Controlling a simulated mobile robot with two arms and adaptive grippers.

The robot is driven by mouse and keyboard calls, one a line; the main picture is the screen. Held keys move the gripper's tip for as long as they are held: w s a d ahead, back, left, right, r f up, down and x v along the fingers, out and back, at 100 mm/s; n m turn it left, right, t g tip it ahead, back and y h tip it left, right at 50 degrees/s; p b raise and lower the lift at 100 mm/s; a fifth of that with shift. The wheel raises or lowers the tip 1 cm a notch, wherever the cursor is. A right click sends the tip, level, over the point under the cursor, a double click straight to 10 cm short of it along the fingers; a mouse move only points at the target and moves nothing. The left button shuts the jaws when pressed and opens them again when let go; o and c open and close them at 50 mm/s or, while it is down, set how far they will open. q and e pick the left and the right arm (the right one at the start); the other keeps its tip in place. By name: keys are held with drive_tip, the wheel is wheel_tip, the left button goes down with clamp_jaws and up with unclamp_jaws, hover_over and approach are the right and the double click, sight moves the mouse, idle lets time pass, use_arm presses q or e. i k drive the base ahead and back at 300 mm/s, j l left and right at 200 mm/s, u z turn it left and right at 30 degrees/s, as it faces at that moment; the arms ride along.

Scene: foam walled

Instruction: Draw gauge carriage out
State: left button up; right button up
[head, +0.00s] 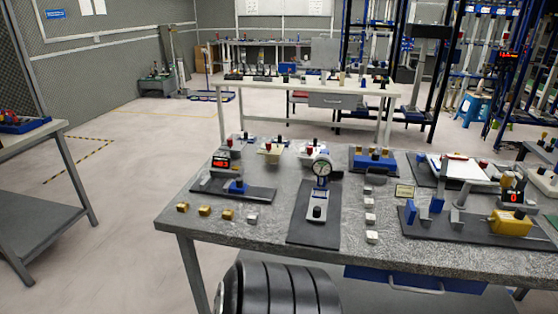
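A dial gauge (322,168) with a round white face stands upright near the middle of the grey speckled workbench (270,226). Its stand sits on a dark base plate (327,231) that reaches toward the bench's front edge. A small light block with a black knob (317,212) is on the plate in front of the gauge. I cannot tell which of these parts is the carriage. Neither of my grippers is in view.
A digital readout fixture (221,163) stands left of the gauge, and another with a yellow block (510,223) stands right. Small brass blocks (204,211) and silver blocks (371,237) lie near the front. Open floor (120,230) lies left, before a side table (40,132).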

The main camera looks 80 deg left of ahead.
sight(319, 201)
drive_tip(key=j+u, duration=0.1)
drive_tip(key=u, duration=2.2)
